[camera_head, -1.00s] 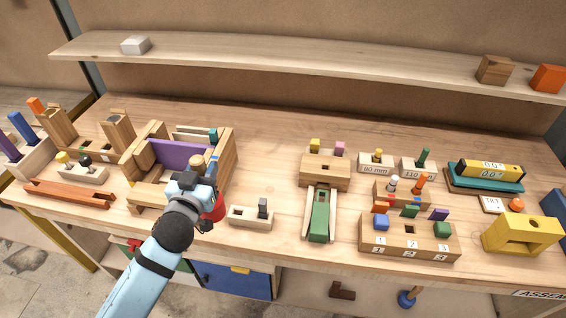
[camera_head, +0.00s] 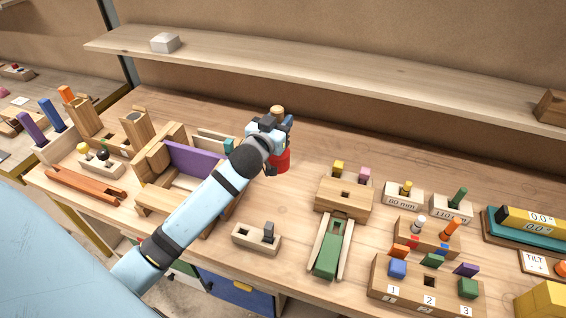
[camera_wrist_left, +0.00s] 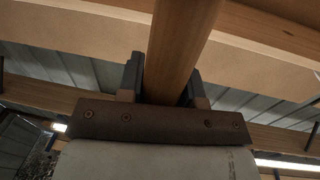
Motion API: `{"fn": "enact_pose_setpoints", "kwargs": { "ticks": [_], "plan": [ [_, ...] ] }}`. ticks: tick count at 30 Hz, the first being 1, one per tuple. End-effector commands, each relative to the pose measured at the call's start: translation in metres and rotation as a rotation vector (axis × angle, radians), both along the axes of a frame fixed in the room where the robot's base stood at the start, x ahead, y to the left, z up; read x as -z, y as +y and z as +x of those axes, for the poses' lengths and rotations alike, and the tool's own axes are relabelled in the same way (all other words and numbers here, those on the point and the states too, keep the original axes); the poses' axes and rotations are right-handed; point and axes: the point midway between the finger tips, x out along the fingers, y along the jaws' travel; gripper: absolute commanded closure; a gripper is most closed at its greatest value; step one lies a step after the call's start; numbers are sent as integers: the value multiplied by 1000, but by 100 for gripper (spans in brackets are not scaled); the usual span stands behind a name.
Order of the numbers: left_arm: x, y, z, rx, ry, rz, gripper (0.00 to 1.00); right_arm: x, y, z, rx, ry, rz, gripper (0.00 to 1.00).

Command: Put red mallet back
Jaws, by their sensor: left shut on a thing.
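The red mallet's head (camera_head: 281,161) shows just below and right of my left gripper (camera_head: 279,122) in the head view, toward the back of the bench. The top of its wooden handle (camera_head: 278,110) sticks up above the gripper. In the left wrist view the wooden handle (camera_wrist_left: 182,45) passes between the two dark fingers of my left gripper (camera_wrist_left: 165,80), which is shut on it. The mallet looks upright, head down. Whether its head touches the bench is hard to tell. My right gripper is not in view.
A wooden frame with a purple board (camera_head: 196,164) stands left of the mallet. Wooden cylinder holders (camera_head: 138,130) are further left. A shelf (camera_head: 300,75) runs along the back. A small block fixture (camera_head: 257,238) and a green ramp (camera_head: 328,250) stand in front. Bare bench lies right of the mallet.

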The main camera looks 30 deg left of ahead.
Motion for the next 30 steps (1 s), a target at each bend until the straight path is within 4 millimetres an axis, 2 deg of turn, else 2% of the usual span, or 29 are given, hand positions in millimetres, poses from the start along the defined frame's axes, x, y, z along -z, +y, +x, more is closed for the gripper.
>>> {"fn": "enact_pose_setpoints", "kwargs": {
  "ticks": [1, 3, 9, 14, 21, 25, 30],
  "plan": [
    [15, 0, -1, -1, 5, -3, 100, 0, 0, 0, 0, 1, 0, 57],
    [34, -1, 0, -1, 4, -4, 100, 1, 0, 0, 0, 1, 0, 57],
    [74, -1, 0, 0, 2, -3, 100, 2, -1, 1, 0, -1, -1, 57],
    [87, 0, 0, 0, -2, 0, 100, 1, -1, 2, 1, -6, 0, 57],
    [122, 0, 0, -2, 1, -3, 100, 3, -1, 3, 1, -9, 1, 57],
    [129, -1, 0, 1, -1, -2, 100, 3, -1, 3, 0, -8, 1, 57],
    [128, 0, 0, 1, -2, -1, 100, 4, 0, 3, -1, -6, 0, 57]
  ]
}}
